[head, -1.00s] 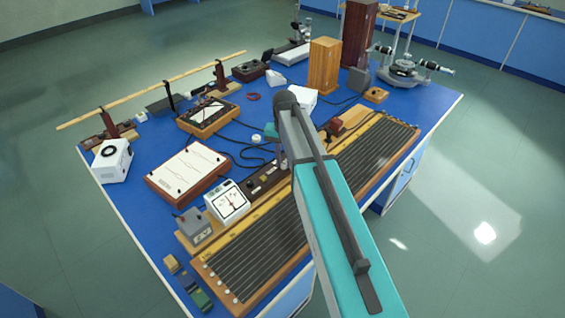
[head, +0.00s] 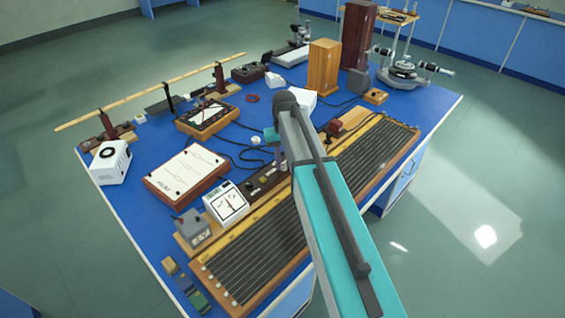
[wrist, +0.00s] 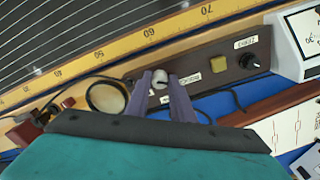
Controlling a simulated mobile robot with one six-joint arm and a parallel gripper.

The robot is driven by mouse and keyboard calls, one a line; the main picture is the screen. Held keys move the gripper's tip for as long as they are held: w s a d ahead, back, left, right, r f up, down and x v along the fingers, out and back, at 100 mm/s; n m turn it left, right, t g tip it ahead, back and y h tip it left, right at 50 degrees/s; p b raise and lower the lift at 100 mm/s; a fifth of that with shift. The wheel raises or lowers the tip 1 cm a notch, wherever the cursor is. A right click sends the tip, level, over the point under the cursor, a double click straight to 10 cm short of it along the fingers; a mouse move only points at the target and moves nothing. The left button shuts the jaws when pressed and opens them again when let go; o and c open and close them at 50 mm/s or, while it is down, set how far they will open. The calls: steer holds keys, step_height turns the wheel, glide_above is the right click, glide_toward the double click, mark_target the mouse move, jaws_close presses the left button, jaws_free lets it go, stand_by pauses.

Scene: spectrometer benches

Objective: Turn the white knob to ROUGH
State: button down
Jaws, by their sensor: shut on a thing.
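The white knob (wrist: 159,80) sits on a long dark control box (wrist: 208,62) in the wrist view. My gripper (wrist: 160,77) has its two purple-grey fingers on either side of the knob and is shut on it. A small white label (wrist: 189,78) lies just right of the fingers; its upside-down text is too small to read surely. The knob's pointer direction is unclear. In the head view the box (head: 262,186) lies behind the wire board, and my arm hides the knob.
A black knob (wrist: 250,62) and a yellow square (wrist: 217,83) are on the same box. A white meter (head: 227,202) stands beside it. The long wire board (head: 255,255) lies in front. A red-framed white board (head: 186,176) and loose black cables (head: 250,156) are behind.

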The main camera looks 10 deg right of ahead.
mark_target(284, 165)
steer(key=c, duration=1.5)
jaws_free()
steer(key=shift+c, duration=0.2)
steer(key=shift+r, duration=0.15)
step_height(284, 165, up, 14)
steer(key=b, duration=0.3)
steer(key=shift+f, duration=0.2)
steer(key=shift+r, duration=0.1)
